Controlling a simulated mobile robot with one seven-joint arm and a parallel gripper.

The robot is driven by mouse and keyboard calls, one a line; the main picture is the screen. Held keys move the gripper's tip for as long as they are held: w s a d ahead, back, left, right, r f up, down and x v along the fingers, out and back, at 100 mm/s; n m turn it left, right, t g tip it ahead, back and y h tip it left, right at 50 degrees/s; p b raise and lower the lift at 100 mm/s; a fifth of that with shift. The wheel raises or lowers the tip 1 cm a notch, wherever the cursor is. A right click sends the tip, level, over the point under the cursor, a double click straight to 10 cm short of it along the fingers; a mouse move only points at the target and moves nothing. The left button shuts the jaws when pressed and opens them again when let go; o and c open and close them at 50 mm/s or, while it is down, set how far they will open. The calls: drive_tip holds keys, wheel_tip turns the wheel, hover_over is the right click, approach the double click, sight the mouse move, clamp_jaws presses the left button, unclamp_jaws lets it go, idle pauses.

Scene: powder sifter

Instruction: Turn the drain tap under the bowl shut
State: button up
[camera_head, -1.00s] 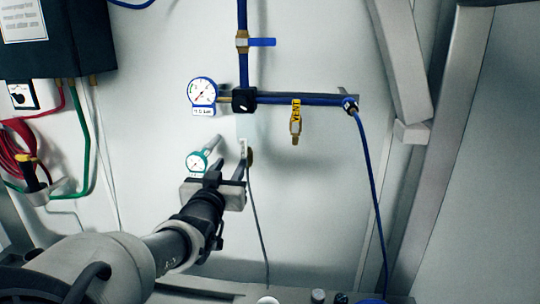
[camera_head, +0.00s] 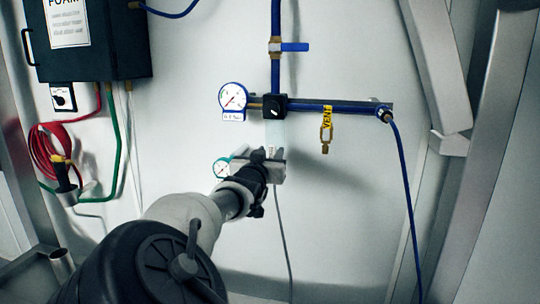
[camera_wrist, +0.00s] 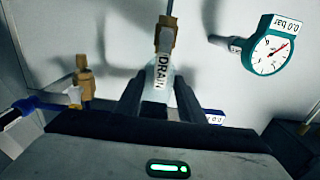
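The drain tap (camera_wrist: 164,38) is a brass fitting in the upper middle of the wrist view. Its white handle tag (camera_wrist: 160,72) reads DRAIN and runs towards my gripper. My gripper (camera_wrist: 160,88) has its two dark fingers apart, one on each side of the tag's lower part, with gaps visible. I cannot tell how deep the tag lies between them. In the head view, the pale bowl (camera_head: 275,132) hangs under the black regulator block (camera_head: 275,106). My gripper (camera_head: 262,162) is just below it there and hides most of the tap.
A teal gauge (camera_wrist: 270,52) reading 0.0 bar sits close on the right in the wrist view. The yellow-tagged VENT tap (camera_head: 326,130) hangs from the blue pipe (camera_head: 330,107). A thin grey hose (camera_head: 285,235) runs down the wall. The wall right of it is clear.

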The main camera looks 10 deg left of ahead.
clamp_jaws()
drive_tip(key=shift+d+f, duration=0.1)
drive_tip(key=d+f+m+b, duration=0.6)
drive_tip(key=m+b, duration=1.2)
drive_tip(key=shift+f+b, duration=0.15)
drive_tip(key=shift+b, duration=0.15)
drive_tip(key=shift+s, duration=0.1)
idle(0.5)
